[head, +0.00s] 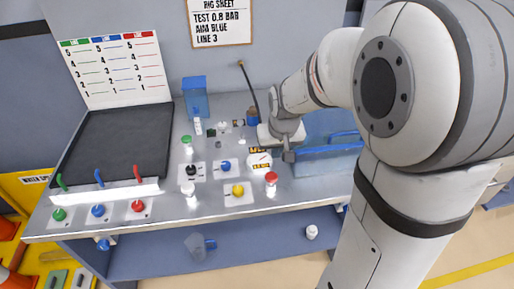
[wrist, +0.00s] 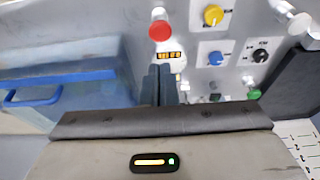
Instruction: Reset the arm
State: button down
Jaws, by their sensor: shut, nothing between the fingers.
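My gripper (head: 288,155) hangs over the back right part of the metal bench, just left of the blue bin (head: 325,160). In the wrist view its two dark fingers (wrist: 165,82) are together, with nothing between them. The fingertips point toward a small orange-lit display (wrist: 169,54) and a red-capped bottle (wrist: 159,28). The fingers look apart from both, though the exact height is hard to tell. My arm reaches in from the right and hides part of the bench behind it.
Blue (head: 225,166) and yellow (head: 238,190) knobs sit left of my gripper, with a green-capped bottle (head: 187,142) beyond. A thin dark hose (head: 247,82) rises behind it. A black tray (head: 115,145) and colored levers stand at left. A clear jug (head: 198,246) sits on the lower shelf.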

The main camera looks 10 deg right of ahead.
jog(key=s+r, duration=0.3)
jog(key=s, duration=0.6)
jog(key=s+r, duration=0.4)
jog(key=s, duration=0.5)
jog(key=shift+s, duration=0.3)
jog(key=shift+a, duration=0.1)
